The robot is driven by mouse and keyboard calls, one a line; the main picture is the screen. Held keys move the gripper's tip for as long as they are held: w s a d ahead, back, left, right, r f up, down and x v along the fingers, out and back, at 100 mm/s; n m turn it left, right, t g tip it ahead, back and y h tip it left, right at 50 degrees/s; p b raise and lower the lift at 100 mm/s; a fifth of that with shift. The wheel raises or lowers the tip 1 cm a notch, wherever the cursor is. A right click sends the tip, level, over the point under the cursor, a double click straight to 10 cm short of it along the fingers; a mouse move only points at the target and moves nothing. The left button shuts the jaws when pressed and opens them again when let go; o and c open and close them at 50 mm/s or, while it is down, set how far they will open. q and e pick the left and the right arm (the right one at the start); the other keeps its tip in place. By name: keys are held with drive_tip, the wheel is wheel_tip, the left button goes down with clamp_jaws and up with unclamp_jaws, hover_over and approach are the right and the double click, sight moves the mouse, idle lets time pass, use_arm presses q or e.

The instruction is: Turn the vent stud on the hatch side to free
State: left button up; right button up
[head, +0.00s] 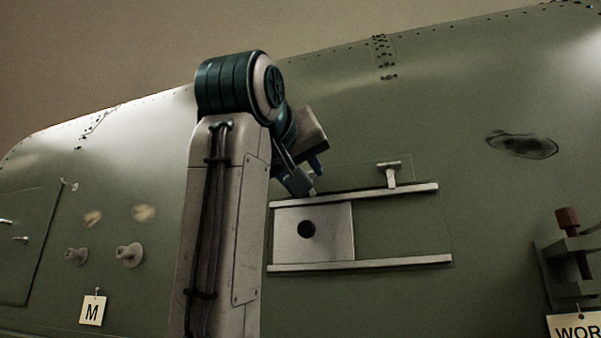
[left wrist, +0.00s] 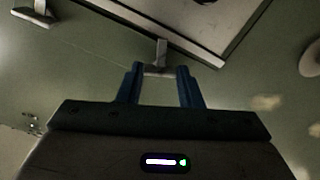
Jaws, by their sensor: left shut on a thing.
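A grey T-shaped vent stud (left wrist: 160,52) stands at the edge of the vent's upper rail (head: 405,191). My left gripper (head: 308,186) is shut on this stud; in the left wrist view its two blue fingers (left wrist: 160,80) lie either side of the crossbar. In the head view the gripper mostly hides this stud. A second T-shaped stud (head: 390,172) stands farther right on the same rail, its crossbar near level; it also shows in the left wrist view (left wrist: 34,14). A pale vent plate (head: 330,240) with a dark round hole sits between the rails. My right gripper is not in view.
The hatch (head: 25,255) is at far left, with small handles. Two round knobs (head: 129,255) and an M tag (head: 92,310) are left of my arm. A bracket with a red-brown knob (head: 569,219) stands at far right. A dark dent (head: 522,145) marks the skin.

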use_arm(q)
drive_tip(key=shift+n, duration=1.2)
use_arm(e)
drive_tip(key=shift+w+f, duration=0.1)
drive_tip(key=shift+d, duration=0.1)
use_arm(q)
drive_tip(key=o, duration=1)
drive_tip(key=shift+s+a, duration=0.1)
drive_tip(key=shift+s, duration=0.05)
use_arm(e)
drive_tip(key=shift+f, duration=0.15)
use_arm(q)
drive_tip(key=shift+b+v, duration=1.9)
drive_tip(key=shift+v, duration=3.4)
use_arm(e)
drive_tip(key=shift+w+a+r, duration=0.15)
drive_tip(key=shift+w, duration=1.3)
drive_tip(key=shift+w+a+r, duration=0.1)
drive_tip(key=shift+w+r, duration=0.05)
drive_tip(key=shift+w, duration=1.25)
